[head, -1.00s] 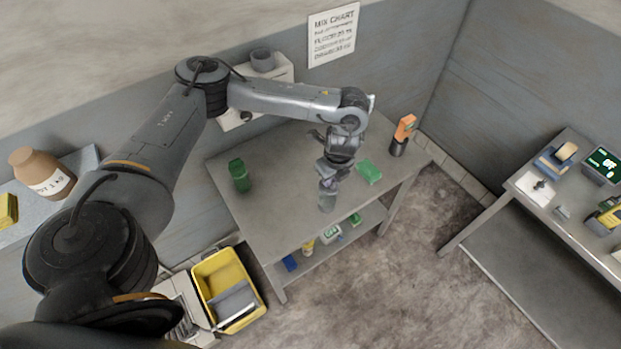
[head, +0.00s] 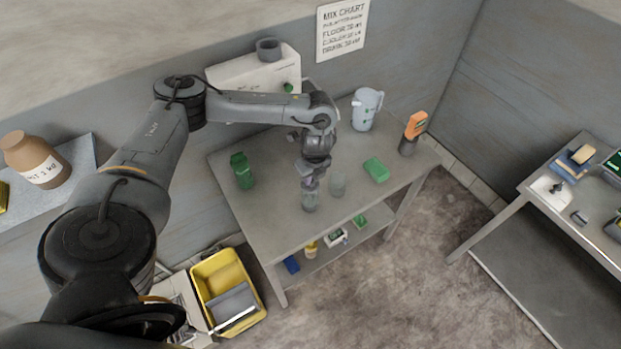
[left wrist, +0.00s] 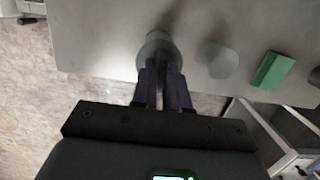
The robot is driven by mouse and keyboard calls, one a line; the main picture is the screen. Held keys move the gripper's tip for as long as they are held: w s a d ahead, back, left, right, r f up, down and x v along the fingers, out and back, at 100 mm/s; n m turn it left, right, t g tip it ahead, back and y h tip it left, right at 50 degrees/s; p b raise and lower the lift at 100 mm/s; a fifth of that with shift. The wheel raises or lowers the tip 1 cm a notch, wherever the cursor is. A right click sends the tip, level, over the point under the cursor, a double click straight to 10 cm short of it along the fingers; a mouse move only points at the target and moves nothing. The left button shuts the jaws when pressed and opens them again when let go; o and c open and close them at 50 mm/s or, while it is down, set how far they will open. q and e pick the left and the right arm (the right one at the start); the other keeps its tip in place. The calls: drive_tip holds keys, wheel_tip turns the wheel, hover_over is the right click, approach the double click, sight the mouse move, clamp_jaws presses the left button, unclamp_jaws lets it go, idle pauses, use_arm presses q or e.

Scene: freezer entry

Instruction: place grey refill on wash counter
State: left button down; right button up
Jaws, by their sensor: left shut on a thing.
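My left gripper (head: 309,184) is shut on a grey refill (head: 310,201), pointing down by the front edge of the metal wash counter (head: 280,225). In the left wrist view the two dark fingers (left wrist: 162,88) close on the refill (left wrist: 158,45), a grey round-topped thing. Whether its base touches the counter I cannot tell. A second pale grey, rounded item (head: 337,183) stands just right of it on the counter, and it also shows in the left wrist view (left wrist: 218,60). My right gripper is not in view.
On the counter are a green bottle (head: 242,171), a green block (head: 376,169), a pale jug (head: 366,108) and an orange-topped item (head: 414,128). A yellow bucket (head: 227,290) stands on the floor. The counter's left middle is clear.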

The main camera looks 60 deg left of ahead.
use_arm(q)
drive_tip(key=shift+f, duration=0.25)
drive_tip(key=c, duration=1.1)
unclamp_jaws()
